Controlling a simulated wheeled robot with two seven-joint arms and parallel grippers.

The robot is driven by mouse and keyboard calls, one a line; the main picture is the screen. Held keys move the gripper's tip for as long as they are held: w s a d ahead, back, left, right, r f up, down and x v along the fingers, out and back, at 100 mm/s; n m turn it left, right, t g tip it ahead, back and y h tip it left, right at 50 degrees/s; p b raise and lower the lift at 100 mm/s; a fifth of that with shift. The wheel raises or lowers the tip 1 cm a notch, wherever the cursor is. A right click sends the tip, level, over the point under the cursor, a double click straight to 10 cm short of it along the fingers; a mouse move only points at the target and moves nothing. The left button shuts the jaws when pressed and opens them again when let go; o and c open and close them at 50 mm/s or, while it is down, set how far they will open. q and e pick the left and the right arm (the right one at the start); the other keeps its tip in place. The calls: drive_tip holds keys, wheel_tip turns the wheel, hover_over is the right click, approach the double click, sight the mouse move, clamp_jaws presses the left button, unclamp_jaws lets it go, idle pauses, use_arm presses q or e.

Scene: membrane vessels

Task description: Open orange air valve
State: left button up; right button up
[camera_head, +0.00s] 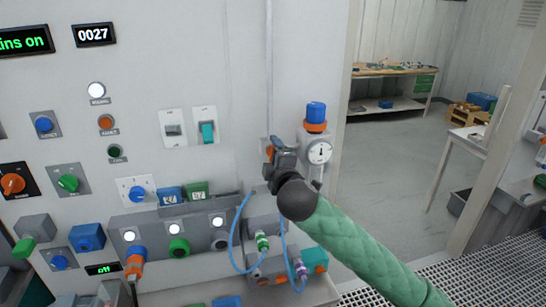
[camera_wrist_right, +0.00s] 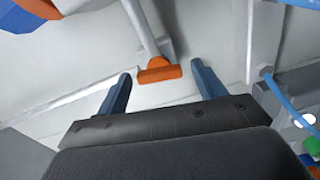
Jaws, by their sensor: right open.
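The orange air valve handle (camera_wrist_right: 158,71) shows in the right wrist view at the end of a pale pipe against the wall. It lies between and just beyond the two blue fingertips of my right gripper (camera_wrist_right: 161,76), with a gap on each side. In the head view the right gripper (camera_head: 272,149) is in front of the wall pipe, left of the round gauge. It hides most of the valve there; only a small orange patch (camera_head: 269,151) shows beside it. The right gripper is open and empty. My left gripper is not seen.
A pressure gauge (camera_head: 319,152) and a blue-and-orange knob (camera_head: 316,116) are close right of the gripper. Blue hoses (camera_head: 235,237) loop below it. Switches and buttons cover the panel left of it. A doorway with open floor (camera_head: 388,165) is at right.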

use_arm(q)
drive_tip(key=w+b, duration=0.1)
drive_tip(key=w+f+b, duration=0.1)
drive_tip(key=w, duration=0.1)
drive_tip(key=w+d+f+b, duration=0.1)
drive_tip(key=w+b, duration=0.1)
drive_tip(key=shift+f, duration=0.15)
use_arm(e)
drive_tip(key=v, duration=0.7)
drive_tip(key=shift+s, duration=0.3)
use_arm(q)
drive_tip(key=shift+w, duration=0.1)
use_arm(e)
drive_tip(key=shift+d+f, duration=0.1)
